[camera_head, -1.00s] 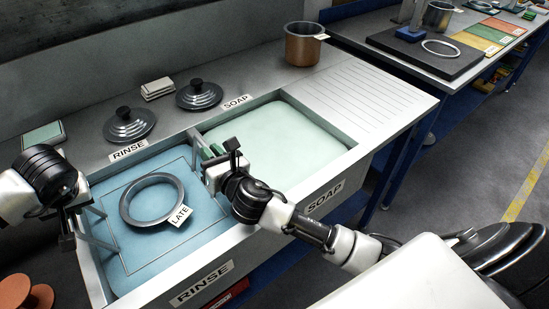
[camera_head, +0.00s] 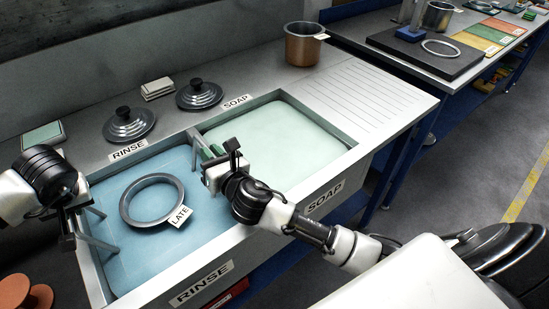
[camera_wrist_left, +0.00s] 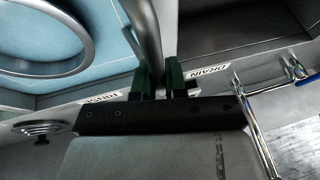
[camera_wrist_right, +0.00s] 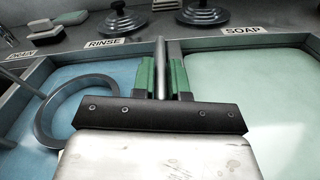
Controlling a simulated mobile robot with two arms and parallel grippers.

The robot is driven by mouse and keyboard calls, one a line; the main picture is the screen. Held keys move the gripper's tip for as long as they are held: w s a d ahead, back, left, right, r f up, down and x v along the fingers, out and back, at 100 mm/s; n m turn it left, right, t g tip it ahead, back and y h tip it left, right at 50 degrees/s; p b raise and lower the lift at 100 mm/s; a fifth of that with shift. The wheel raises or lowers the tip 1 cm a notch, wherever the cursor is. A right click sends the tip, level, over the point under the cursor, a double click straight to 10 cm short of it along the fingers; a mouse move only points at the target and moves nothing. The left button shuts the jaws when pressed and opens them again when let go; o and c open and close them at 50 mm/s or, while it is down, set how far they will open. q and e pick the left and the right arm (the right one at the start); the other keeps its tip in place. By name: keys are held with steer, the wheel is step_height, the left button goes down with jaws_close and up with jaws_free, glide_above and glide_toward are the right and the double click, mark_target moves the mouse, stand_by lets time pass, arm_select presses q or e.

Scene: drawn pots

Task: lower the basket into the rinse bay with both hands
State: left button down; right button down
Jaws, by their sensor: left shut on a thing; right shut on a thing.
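The basket (camera_head: 100,243) shows as grey bars at its left and right sides, within the blue rinse bay (camera_head: 190,240). Its floor cannot be made out now against the blue. A grey metal ring (camera_head: 129,212) with a LATE tag (camera_head: 180,216) lies between the basket's sides. My left gripper (camera_wrist_left: 160,82) is shut on a grey bar at the left side, near the bay's left wall. My right gripper (camera_wrist_right: 163,78) is shut on a grey bar at the right side, near the divider to the soap bay.
The pale green soap bay (camera_head: 275,140) adjoins on the right. Two dark lids (camera_head: 129,126) (camera_head: 199,95), a stack of pads (camera_head: 157,89) and a copper pot (camera_head: 303,48) stand on the counter behind. The ribbed drainboard (camera_head: 350,90) is clear.

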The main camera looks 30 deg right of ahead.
arm_select(q)
steer(key=shift+a, duration=0.1)
arm_select(e)
steer(key=shift+d, duration=0.1)
arm_select(q)
steer(key=c, duration=1.1)
jaws_free()
steer(key=shift+f, duration=0.1)
arm_select(e)
steer(key=c, duration=1.5)
jaws_free()
steer(key=shift+f, duration=0.1)
steer(key=shift+c, duration=0.2)
steer(key=o, duration=0.5)
arm_select(q)
steer(key=v, duration=1.2)
arm_select(e)
steer(key=s, duration=0.4)
steer(key=s+d, duration=0.1)
steer(key=s, duration=0.7)
steer(key=shift+d, duration=0.4)
